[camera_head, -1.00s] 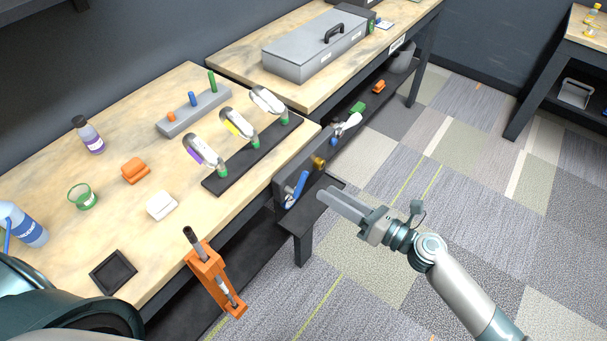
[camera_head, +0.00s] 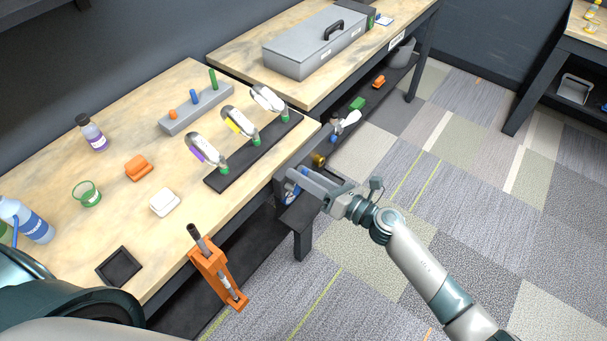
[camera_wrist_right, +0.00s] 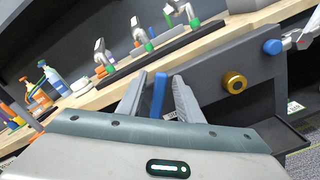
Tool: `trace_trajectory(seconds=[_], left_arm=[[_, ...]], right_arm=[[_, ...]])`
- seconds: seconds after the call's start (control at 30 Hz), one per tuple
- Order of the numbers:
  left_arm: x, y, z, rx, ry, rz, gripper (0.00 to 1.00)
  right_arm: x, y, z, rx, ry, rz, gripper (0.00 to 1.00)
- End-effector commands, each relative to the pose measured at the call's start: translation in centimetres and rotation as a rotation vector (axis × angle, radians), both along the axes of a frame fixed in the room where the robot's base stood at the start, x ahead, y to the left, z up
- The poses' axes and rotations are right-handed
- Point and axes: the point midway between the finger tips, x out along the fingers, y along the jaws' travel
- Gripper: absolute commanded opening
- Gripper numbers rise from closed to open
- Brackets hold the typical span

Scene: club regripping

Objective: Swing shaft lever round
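A blue lever (camera_head: 291,188) is on the dark fixture (camera_head: 317,146) at the bench's front edge. In the right wrist view the blue lever (camera_wrist_right: 159,95) stands nearly upright between the two fingers of my right gripper (camera_wrist_right: 160,98). The fingers are apart, with a gap visible on both sides of the lever. In the head view my right gripper (camera_head: 297,180) is at the lever and partly covers it. My left gripper is out of view.
An orange stand (camera_head: 217,277) holding a shaft is at the bench's front edge. Club heads on a black rack (camera_head: 262,154) stand above the fixture. A small dark shelf (camera_head: 301,214) juts out below the lever. The floor to the right is clear.

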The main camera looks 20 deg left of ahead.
Motion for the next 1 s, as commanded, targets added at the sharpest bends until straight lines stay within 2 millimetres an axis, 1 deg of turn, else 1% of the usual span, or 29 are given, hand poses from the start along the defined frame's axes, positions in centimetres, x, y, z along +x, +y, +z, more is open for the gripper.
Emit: trace_trajectory(seconds=[0.03, 0.07, 0.1, 0.13, 0.57, 0.77, 1.0], left_arm=[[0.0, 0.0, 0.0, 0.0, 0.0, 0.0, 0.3], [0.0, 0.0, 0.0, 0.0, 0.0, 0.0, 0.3], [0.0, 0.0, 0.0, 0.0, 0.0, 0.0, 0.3], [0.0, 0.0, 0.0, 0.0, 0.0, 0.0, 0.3], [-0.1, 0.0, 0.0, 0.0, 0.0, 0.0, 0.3], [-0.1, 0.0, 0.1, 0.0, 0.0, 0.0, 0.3], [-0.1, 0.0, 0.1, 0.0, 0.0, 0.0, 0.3]], right_arm=[[0.0, 0.0, 0.0, 0.0, 0.0, 0.0, 0.23], [0.0, 0.0, 0.0, 0.0, 0.0, 0.0, 0.16], [0.0, 0.0, 0.0, 0.0, 0.0, 0.0, 0.07], [0.0, 0.0, 0.0, 0.0, 0.0, 0.0, 0.0], [0.1, -0.1, -0.1, 0.012, 0.032, 0.0, 0.0], [0.5, -0.2, -0.3, 0.04, 0.111, -0.001, 0.0], [1.1, -0.4, -0.9, 0.1, 0.276, -0.002, 0.0]])
